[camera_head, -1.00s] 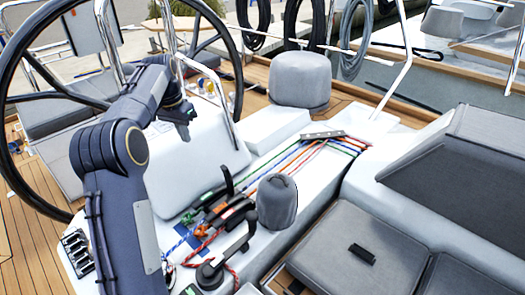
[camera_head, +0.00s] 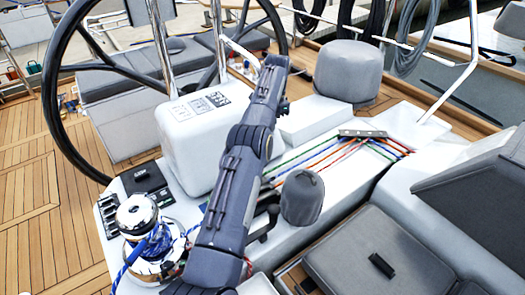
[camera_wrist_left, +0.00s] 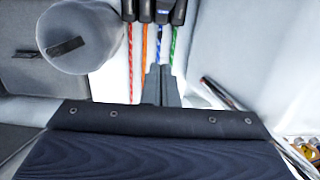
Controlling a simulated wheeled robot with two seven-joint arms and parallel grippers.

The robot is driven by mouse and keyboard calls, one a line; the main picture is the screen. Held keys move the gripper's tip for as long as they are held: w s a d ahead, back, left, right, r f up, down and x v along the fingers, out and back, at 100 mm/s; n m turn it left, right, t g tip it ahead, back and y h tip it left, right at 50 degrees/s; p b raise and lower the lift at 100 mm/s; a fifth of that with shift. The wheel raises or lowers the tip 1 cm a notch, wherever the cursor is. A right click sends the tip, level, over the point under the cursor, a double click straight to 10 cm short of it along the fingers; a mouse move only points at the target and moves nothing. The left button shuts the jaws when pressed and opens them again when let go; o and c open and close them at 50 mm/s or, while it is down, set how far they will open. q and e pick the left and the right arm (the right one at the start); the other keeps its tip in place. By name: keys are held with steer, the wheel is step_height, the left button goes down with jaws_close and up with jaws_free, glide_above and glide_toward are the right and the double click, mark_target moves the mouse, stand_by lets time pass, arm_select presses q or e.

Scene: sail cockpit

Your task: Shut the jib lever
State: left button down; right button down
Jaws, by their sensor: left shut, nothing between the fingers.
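My left arm comes up from the bottom of the head view, across the cockpit console. Its gripper is mostly hidden behind the wrist there. In the left wrist view my left gripper (camera_wrist_left: 160,72) is shut and empty. Its fingertips lie over the coloured ropes, between the orange and green ones, just short of a row of black rope clutches (camera_wrist_left: 163,12). Only the ends of the clutches show there. My arm hides most of the clutch row in the head view, so I cannot tell which lever is the jib lever or how it stands.
A grey covered winch (camera_head: 302,198) stands right of my arm, with a black handle (camera_head: 268,218) close beside it. A chrome winch (camera_head: 140,228) with blue rope stands at left. Ropes run to a plate (camera_head: 362,134).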

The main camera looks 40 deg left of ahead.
arm_select(q)
steer(key=s+a+f+b, duration=0.1)
steer(key=s+f, duration=0.3)
steer(key=f, duration=0.6)
steer(key=shift+s+a+f+b, duration=0.15)
steer(key=shift+s+f+b, duration=0.1)
steer(key=shift+b, duration=0.35)
steer(key=shift+f, duration=0.1)
